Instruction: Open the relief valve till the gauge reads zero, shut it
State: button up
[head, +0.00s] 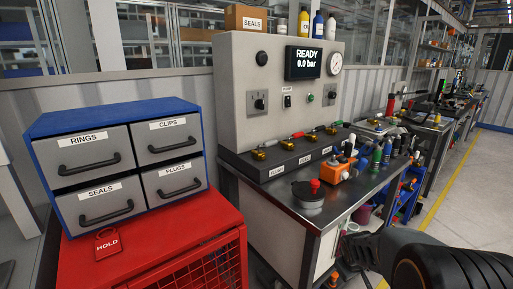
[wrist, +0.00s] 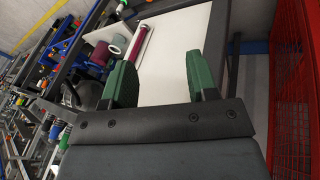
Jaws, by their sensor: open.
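The grey test bench panel (head: 270,75) carries a round gauge (head: 335,64) at its upper right; its needle is too small to read. The dark display (head: 304,61) beside it reads READY, 0.0 bar. Several small brass valves (head: 284,146) with coloured levers sit in a row on the dark ledge below. Their labels are too small to read, so I cannot tell which is the relief valve. My gripper (wrist: 162,75) is open with nothing between its green fingers in the wrist view, apart from the valves, over a white surface (wrist: 178,55).
A blue drawer cabinet (head: 120,115) stands on a red cabinet (head: 150,245) at the left. Clear floor (head: 475,185) lies to the right.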

jog(key=s+a+r+m+y+p, duration=0.1)
jog(key=s+a+r+p, duration=0.3)
jog(key=r, duration=0.4)
jog(key=s+a+r+m+y+p, duration=0.1)
jog(key=s+a+r+p, duration=0.3)
jog(key=s+r, duration=0.2)
jog(key=s+a+r+m+p, duration=0.2)
jog(key=s+a+r+p, duration=0.1)
jog(key=r, duration=0.7)
jog(key=shift+s+a+r+y+p, duration=0.2)
jog(key=shift+s+a+y+p, duration=0.3)
jog(key=shift+s, duration=0.4)
jog(key=shift+a, duration=0.1)
jog(key=shift+c, duration=0.5)
